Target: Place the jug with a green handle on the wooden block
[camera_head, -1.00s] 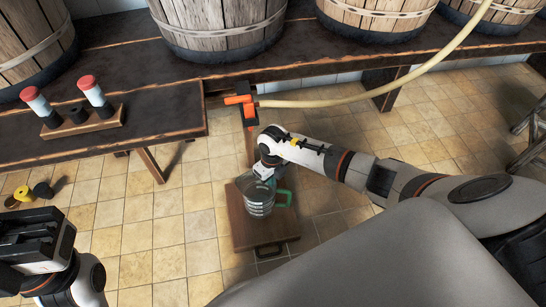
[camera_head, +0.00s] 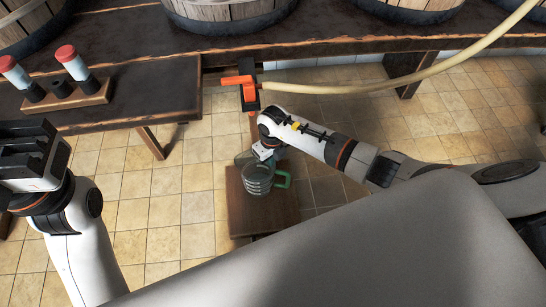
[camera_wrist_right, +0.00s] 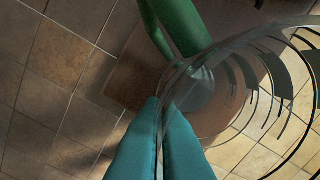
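The clear jug (camera_head: 257,182) has a green handle (camera_head: 283,179) on its right side and appears upright over the wooden block (camera_head: 245,217) on the floor. I cannot tell whether its base touches the block. My right gripper (camera_head: 264,154) is at the jug's rim. In the right wrist view the teal fingers (camera_wrist_right: 166,125) are close together with the jug's clear wall (camera_wrist_right: 205,95) between them; the green handle (camera_wrist_right: 182,25) is beyond them. The block (camera_wrist_right: 130,70) shows below the jug. My left gripper (camera_head: 28,155) is at the left edge, away from the jug; its finger opening is hidden.
An orange-handled tap (camera_head: 240,80) with a pale hose (camera_head: 350,90) is behind the jug. A dark bench (camera_head: 150,90) carries a wooden holder (camera_head: 75,100) with red-capped pieces at the left. Barrels stand along the back. Tiled floor (camera_head: 180,210) left of the block is clear.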

